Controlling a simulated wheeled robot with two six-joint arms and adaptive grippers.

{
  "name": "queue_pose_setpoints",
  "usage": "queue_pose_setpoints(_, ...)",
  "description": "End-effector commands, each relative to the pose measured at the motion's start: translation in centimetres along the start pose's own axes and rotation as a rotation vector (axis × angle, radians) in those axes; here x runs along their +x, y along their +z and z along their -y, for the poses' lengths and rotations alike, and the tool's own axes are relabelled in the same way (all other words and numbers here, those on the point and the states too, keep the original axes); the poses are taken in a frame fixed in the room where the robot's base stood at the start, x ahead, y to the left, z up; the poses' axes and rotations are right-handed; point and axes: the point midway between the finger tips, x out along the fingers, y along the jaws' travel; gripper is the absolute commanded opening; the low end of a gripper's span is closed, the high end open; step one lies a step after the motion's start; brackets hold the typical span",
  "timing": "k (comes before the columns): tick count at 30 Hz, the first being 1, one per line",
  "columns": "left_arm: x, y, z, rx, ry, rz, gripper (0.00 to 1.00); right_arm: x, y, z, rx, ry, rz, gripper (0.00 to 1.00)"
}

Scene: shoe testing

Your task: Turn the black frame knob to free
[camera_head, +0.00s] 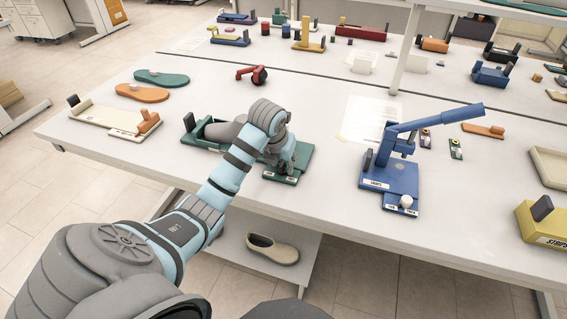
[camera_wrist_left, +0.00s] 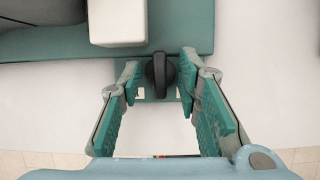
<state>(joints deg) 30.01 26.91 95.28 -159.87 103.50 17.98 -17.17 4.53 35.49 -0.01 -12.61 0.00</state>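The green frame (camera_head: 301,158) sits on the white table in the head view, with a small labelled tab at its front edge. In the left wrist view, the black knob (camera_wrist_left: 160,76) stands upright on that tab at the edge of the green base (camera_wrist_left: 40,47). My right gripper is not in view.
A blue lever press (camera_head: 395,178) stands to the right of the green frame. A cream fixture (camera_head: 100,118) and orange and green soles lie to the left. A beige shoe (camera_head: 272,248) rests on the shelf below. Papers (camera_head: 371,117) lie behind the frame.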

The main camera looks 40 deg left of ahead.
Motion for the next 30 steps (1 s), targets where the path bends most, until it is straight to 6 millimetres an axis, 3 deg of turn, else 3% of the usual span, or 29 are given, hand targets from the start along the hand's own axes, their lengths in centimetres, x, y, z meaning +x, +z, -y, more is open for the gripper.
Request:
queue_pose_setpoints(3,-0.03,0.01,0.02,0.000,-0.001,0.000,0.29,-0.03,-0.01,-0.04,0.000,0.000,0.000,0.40)
queue_pose_setpoints(9,-0.04,0.01,0.03,0.000,-0.001,0.000,0.00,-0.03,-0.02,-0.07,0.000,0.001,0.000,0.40)
queue_pose_setpoints(23,-0.05,0.00,0.03,0.026,-0.012,0.000,0.00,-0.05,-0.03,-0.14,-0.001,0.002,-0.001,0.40)
queue_pose_setpoints(30,-0.08,0.02,-0.23,0.128,-0.052,0.000,0.00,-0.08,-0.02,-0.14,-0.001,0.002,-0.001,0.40)
